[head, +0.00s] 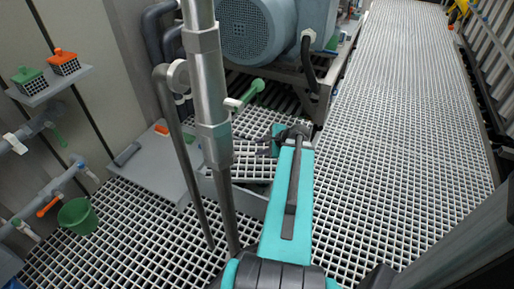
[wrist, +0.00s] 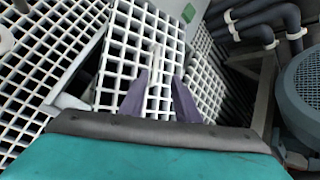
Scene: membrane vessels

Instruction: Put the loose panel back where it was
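A loose-looking white grating panel (head: 252,168) lies over the floor just left of my arm in the head view, with a dark gap showing along its near edge. In the wrist view a white grating panel (wrist: 140,40) fills the middle and lies skewed to the grating around it. My gripper (wrist: 159,76) has its two dark fingers apart, with grating showing between them; I cannot tell whether they touch it. In the head view my gripper (head: 258,140) is low over the grating, its fingers small and partly hidden.
A grey flat plate (head: 155,158) lies on the floor to the left, near a green bucket (head: 78,215). A steel post (head: 212,110) stands close left of my arm. A blue-grey motor (head: 245,32) stands behind. The grating walkway (head: 400,110) to the right is clear.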

